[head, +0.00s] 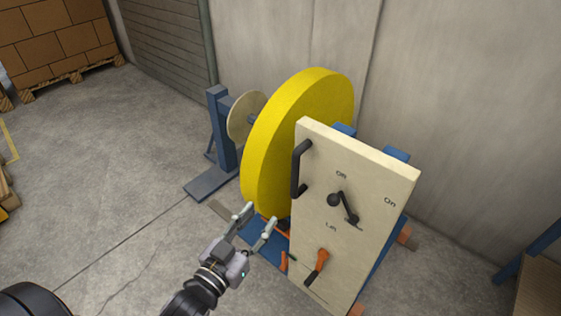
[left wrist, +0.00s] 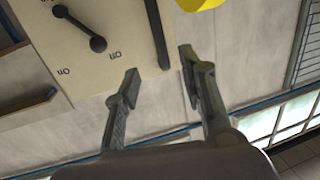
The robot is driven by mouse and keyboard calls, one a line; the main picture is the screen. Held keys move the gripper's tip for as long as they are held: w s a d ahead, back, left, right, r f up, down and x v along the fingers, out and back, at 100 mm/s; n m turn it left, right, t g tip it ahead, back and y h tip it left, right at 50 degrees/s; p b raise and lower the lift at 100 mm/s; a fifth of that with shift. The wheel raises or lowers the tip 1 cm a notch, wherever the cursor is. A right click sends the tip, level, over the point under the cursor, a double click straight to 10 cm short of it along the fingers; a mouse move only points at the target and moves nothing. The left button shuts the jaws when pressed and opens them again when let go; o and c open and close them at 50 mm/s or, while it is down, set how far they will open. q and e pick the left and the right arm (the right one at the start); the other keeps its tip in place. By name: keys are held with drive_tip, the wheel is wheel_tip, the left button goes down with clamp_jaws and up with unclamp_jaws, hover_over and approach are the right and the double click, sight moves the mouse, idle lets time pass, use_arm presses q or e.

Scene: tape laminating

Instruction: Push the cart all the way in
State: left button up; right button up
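The cart appears to be the unit with a cream upright panel (head: 375,180) on a blue frame, beside a large yellow roll (head: 290,130). The panel has a black vertical handle (head: 299,168) on its left side, a black lever (head: 345,207) and an orange lever (head: 317,265). My left gripper (head: 257,219) is open and empty, low in front of the roll and left of the panel. In the left wrist view, the open fingers (left wrist: 160,76) point towards the panel (left wrist: 90,75), handle (left wrist: 157,35) and roll (left wrist: 200,4), apart from them. My right gripper is not in view.
A blue stand (head: 222,140) with a pale disc (head: 245,115) is left of the roll. A wall (head: 450,90) rises close behind. Stacked boxes (head: 60,45) are at the far left. The concrete floor (head: 110,150) is clear left of the stand.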

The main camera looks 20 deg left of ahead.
use_arm(q)
drive_tip(key=r, duration=0.1)
approach(294, 170)
drive_tip(key=w, duration=0.3)
drive_tip(key=w+p, duration=0.1)
drive_tip(key=w, duration=0.2)
drive_tip(key=w+d+p, duration=0.1)
drive_tip(key=w, duration=0.2)
drive_tip(key=shift+w+d+f, duration=0.15)
drive_tip(key=shift+w+f, duration=0.15)
drive_tip(key=shift+w, duration=0.05)
drive_tip(key=shift+w+d, duration=0.1)
drive_tip(key=shift+w, duration=0.55)
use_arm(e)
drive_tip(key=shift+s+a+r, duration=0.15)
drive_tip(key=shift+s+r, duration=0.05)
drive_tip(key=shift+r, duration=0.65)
use_arm(q)
drive_tip(key=shift+c, duration=0.3)
drive_tip(key=c, duration=0.5)
clamp_jaws()
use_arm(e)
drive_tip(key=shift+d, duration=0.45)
use_arm(q)
drive_tip(key=shift+f, duration=0.1)
